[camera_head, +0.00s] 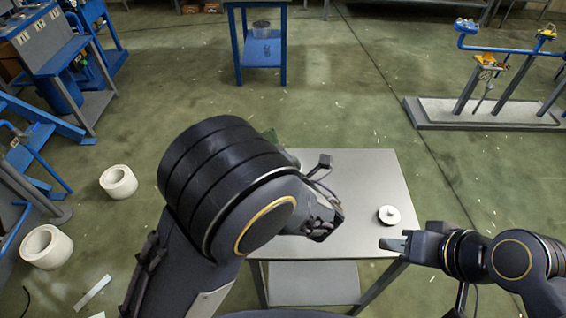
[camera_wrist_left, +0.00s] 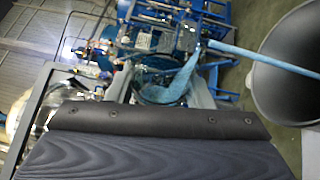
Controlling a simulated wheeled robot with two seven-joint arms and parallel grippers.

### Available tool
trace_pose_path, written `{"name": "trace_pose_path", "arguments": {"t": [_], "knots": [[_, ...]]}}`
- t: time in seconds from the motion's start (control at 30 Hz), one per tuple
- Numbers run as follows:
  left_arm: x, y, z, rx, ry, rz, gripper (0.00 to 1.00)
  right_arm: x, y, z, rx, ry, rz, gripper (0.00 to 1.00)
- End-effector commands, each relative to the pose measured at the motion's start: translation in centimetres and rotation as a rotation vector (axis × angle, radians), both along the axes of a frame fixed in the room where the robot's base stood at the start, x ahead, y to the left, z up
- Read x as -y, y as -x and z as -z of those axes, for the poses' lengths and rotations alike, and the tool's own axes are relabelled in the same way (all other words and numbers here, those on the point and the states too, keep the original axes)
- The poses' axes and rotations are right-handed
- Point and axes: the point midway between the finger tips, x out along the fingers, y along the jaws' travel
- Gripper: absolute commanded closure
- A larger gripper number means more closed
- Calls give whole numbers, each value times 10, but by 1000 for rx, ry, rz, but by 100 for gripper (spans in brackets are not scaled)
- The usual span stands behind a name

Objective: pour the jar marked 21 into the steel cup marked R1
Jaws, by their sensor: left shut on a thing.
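My left arm hides the middle of the grey table (camera_head: 372,180) in the head view, with its hand (camera_head: 322,222) turned over at the table. In the left wrist view my left gripper (camera_wrist_left: 165,88) is shut on a see-through, blue-tinted thing, which looks like the jar (camera_wrist_left: 172,90), tilted; no number is readable. A thin light-blue streak (camera_wrist_left: 262,59) runs from near its end to the right; I cannot tell whether it is liquid. The steel cup marked R1 cannot be made out. My right gripper (camera_head: 393,244) is at the table's right front edge; its jaw opening is unclear.
A small white round piece with a knob (camera_head: 389,214) lies on the table's right side, just beyond my right gripper. White rings (camera_head: 118,182) lie on the floor at left. A blue stand (camera_head: 262,50) is far behind. The table's back right part is clear.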

Motion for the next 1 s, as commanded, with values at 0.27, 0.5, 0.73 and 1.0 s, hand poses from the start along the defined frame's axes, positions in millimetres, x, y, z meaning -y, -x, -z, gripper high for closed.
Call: {"name": "trace_pose_path", "arguments": {"t": [0.27, 0.5, 0.73, 1.0], "knots": [[0, 0, -2, -6, -24, 0, 80, 0, 0, -7, 0, 0, 0, 64], [1, 0, -4, -11, -44, -1, 80, 0, 0, -12, 0, 0, 0, 64], [1, 0, -5, -16, -64, -1, 80, 0, 0, -18, 0, 0, 0, 64], [2, -1, -3, -23, -87, -1, 80, 0, 0, -21, 0, 0, 0, 64]]}}
